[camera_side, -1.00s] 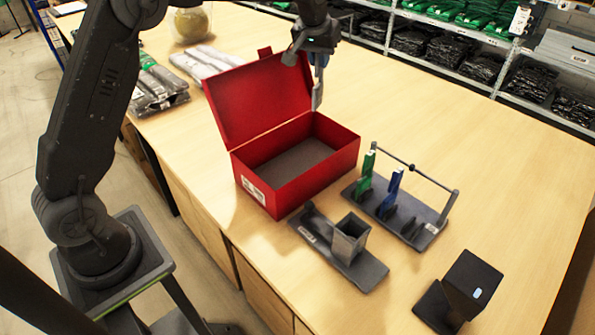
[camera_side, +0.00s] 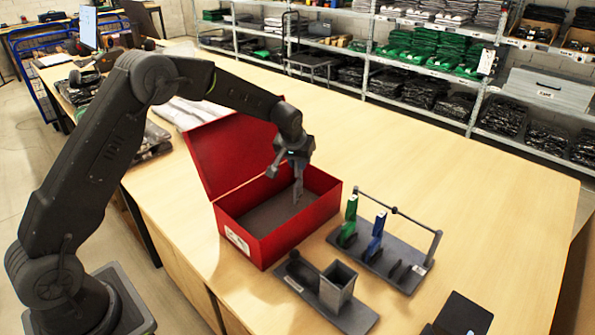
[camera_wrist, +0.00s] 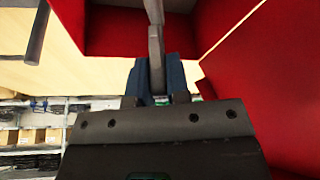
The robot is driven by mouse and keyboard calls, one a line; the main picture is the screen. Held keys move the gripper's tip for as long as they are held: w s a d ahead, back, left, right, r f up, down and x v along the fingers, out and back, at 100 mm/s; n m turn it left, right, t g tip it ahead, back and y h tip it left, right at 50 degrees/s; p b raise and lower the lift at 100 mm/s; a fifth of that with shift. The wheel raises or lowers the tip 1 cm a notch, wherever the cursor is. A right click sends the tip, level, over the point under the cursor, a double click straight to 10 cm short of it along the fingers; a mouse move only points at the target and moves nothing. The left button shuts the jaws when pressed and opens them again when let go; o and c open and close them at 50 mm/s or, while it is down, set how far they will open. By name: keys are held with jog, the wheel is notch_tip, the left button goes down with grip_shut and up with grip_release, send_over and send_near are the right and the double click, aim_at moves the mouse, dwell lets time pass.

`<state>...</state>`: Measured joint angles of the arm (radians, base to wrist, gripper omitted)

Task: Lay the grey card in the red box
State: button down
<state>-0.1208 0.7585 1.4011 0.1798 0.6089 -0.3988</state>
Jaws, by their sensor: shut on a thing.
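The red box (camera_side: 315,217) stands on the table with its lid (camera_side: 232,150) raised, and its dark floor (camera_side: 275,212) shows bare. Its red walls also show in the wrist view (camera_wrist: 290,70). My gripper (camera_side: 298,165) is over the box opening, fingers pointing down. It is shut on the grey card (camera_side: 298,190), a thin piece hanging upright below the fingers. The card's lower end appears within the opening; I cannot tell whether it touches the floor. In the wrist view the grey card (camera_wrist: 155,45) sits edge-on between the blue fingertips of my gripper (camera_wrist: 160,75).
A rack (camera_side: 405,275) with a green card (camera_side: 349,222), a blue card (camera_side: 376,238) and a crossbar stands right of the box. A grey holder with a square cup (camera_side: 338,287) is in front. A black block (camera_side: 462,315) is nearby. The table's right side is clear.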

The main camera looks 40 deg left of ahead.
aim_at(298, 170)
jog(key=shift+f, duration=1.4)
jog(key=c, duration=1.1)
grip_release()
jog(key=shift+f, duration=0.15)
